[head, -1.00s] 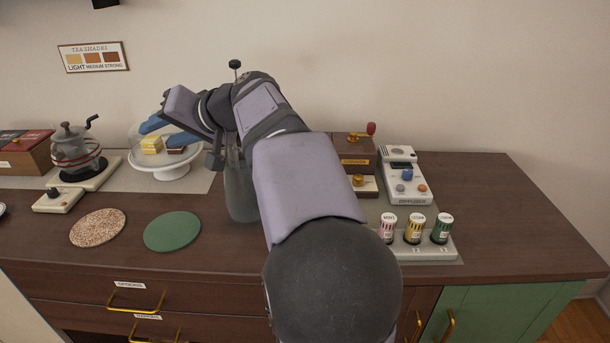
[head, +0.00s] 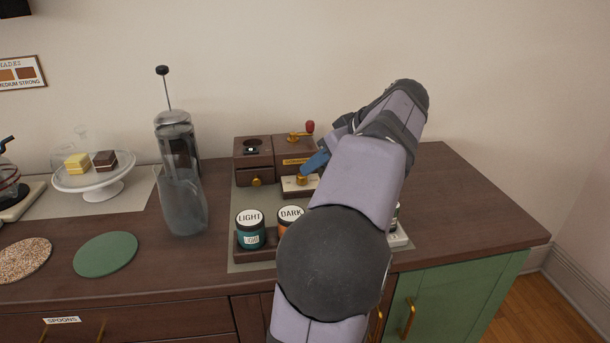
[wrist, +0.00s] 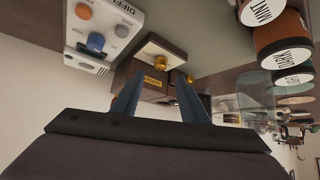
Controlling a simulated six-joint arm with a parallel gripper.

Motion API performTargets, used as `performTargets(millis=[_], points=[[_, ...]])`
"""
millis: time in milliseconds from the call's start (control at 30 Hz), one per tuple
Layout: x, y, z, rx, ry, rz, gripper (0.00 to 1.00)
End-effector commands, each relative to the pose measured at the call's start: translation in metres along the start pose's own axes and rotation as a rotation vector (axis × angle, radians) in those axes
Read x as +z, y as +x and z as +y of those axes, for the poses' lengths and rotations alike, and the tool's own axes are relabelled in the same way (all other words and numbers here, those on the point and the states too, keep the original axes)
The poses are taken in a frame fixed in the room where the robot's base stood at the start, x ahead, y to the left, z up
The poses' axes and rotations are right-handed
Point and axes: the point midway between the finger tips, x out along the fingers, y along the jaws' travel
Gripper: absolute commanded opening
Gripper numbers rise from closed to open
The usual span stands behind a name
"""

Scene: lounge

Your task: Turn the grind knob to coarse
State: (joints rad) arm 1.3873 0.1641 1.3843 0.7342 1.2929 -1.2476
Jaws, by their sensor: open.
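The grind knob is a small brass knob (head: 302,179) on a cream plate (head: 290,190) in front of the brown wooden grinder (head: 291,152). The grinder has a red-tipped brass crank. In the wrist view the knob (wrist: 155,64) and its cream plate (wrist: 163,45) lie just beyond my fingertips. My gripper (wrist: 157,82) is open and empty, with its two blue fingers apart. In the head view a blue finger (head: 316,162) shows right beside the knob; I cannot tell whether it touches. The knob's setting is too small to read.
Jars (head: 250,230) stand in front on a rack. The white diffuser (wrist: 100,32) is close by in the wrist view. The counter's right end is clear.

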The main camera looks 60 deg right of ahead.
Motion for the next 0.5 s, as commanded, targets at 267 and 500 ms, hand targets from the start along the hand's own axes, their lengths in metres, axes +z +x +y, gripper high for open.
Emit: performTargets(millis=[267, 500], points=[[0.000, 0.014, -0.001, -0.004, 0.000, -0.001, 0.40], [0.000, 0.045, -0.001, -0.003, 0.000, 0.000, 0.40]])
